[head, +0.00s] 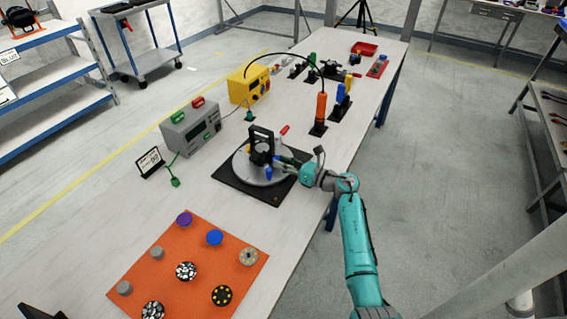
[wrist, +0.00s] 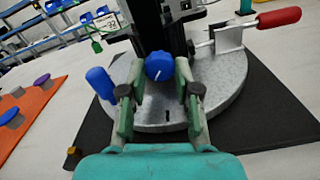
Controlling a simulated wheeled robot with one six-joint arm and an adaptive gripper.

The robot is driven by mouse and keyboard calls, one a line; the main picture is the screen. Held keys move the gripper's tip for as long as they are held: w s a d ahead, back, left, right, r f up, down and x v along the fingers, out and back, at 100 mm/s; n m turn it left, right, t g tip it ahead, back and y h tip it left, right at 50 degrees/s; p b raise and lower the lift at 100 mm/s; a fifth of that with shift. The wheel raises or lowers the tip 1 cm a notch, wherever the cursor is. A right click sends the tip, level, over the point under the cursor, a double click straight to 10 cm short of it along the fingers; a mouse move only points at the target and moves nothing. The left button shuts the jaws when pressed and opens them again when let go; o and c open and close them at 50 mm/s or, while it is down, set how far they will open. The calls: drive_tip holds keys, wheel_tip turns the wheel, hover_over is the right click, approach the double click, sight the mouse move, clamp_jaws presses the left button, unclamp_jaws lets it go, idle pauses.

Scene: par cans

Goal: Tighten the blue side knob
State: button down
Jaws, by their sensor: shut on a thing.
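The par can (head: 262,147), a dark fixture in a black upright yoke, stands on a round grey plate (head: 241,169) on the table. In the wrist view the blue side knob (wrist: 158,66) faces me on the fixture's dark side. A short white line marks its face. My gripper (wrist: 160,80) has its green fingers on either side of the knob and is shut on it. In the head view my gripper (head: 280,161) reaches in from the right, and the knob cannot be made out there. A separate blue upright handle (wrist: 101,82) stands left of the fingers.
A red-handled clamp (wrist: 278,18) sits at the plate's right. A black mat (head: 225,176) lies under the plate. An orange mat (head: 206,240) with several knobs and discs lies in front. A grey meter (head: 191,128) and a yellow box (head: 249,83) stand behind.

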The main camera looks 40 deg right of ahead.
drive_tip(key=shift+m, duration=1.4)
drive_tip(key=c, duration=0.8)
unclamp_jaws()
